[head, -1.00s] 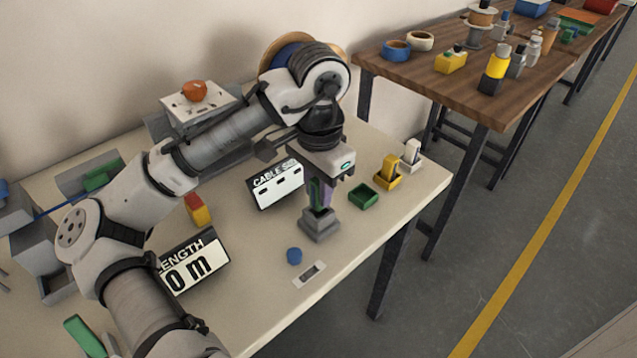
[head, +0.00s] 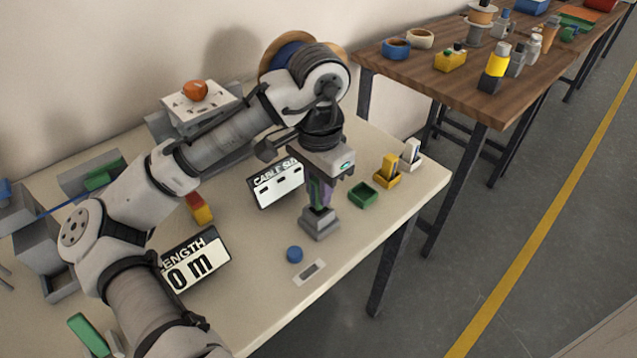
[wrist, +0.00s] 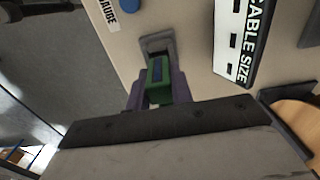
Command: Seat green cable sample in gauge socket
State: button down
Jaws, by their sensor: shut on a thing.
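The green cable sample (wrist: 158,76) is held between the fingers of my gripper (wrist: 160,85) in the wrist view. In the head view my gripper (head: 321,192) points down, shut on the sample, directly over the grey gauge socket (head: 320,224). The sample's lower end meets the top of the socket; how deep it sits inside is hidden by the fingers. The socket also shows in the wrist view (wrist: 156,44), just beyond the sample.
The "CABLE SIZE" sign (head: 277,185) stands close left of my gripper. An empty green holder (head: 363,195) and a yellow holder with a yellow sample (head: 387,172) are to the right. A blue disc (head: 294,255) and a flat plate (head: 310,272) lie in front, near the table edge.

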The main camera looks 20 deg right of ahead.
jog(key=shift+f+b, duration=0.6)
jog(key=shift+f, duration=0.9)
jog(key=c, duration=1.1)
grip_release()
jog(key=shift+c, duration=0.2)
notch_tip(320, 180, up, 14)
jog(key=shift+f, duration=0.1)
